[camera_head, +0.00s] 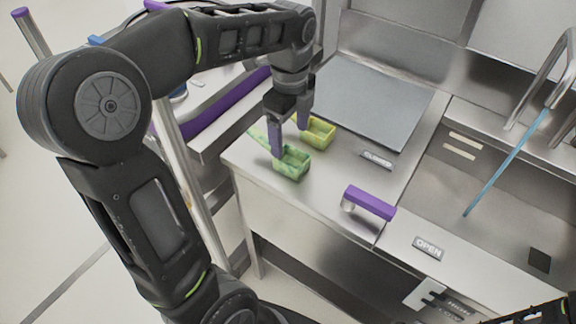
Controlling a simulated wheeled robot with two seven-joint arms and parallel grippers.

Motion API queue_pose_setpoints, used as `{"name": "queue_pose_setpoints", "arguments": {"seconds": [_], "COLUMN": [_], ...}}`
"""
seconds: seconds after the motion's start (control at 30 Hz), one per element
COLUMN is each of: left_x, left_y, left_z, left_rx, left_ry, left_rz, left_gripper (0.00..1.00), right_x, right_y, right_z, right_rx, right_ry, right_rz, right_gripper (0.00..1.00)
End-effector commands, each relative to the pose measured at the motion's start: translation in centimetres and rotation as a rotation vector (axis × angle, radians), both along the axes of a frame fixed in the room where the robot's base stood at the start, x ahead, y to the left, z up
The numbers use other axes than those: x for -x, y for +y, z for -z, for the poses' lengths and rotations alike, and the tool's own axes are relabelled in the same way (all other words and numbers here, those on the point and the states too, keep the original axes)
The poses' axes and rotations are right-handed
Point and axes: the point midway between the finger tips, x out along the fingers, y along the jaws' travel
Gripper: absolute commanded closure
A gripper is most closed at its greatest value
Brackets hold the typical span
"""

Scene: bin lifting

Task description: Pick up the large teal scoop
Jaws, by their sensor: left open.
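Two scoops lie on the steel counter. The nearer scoop (292,164) is marbled green with a teal tint, and its handle runs to the upper left. The other scoop (319,133) is yellow-green and lies just behind it, to the right; its handle is mostly hidden behind my gripper. My left gripper (290,143) points down with its fingers apart, over the green scoop's handle end. One finger overlaps the handle in the picture; whether it touches cannot be told. My right gripper is not in view; only a bit of dark arm shows at the lower right.
A purple-handled object (370,202) lies on the counter right of the scoops. A grey flat lid (370,105) lies behind. A sink (500,190) with a blue stick (508,160) is at the right. "OPEN" (428,248) and "CLOSED" (377,160) signs lie on the steel.

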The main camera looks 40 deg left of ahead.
Motion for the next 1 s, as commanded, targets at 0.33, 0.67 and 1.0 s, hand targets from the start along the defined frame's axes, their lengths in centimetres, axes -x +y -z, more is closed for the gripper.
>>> {"name": "queue_pose_setpoints", "arguments": {"seconds": [0.33, 0.67, 1.0], "left_x": [0.0, 0.0, 0.1], "left_y": [0.0, 0.0, 0.0], "left_z": [0.2, 2.5, 3.5], "left_rx": [0.000, 0.000, 0.000], "left_ry": [0.001, 0.000, 0.003], "left_rz": [0.000, 0.000, 0.000], "left_gripper": [0.22, 0.22, 0.22], "right_x": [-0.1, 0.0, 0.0], "right_y": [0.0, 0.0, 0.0], "right_z": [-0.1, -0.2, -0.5], "right_rx": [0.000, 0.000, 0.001], "right_ry": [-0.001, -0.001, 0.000], "right_rz": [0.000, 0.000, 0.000], "right_gripper": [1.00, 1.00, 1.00]}}
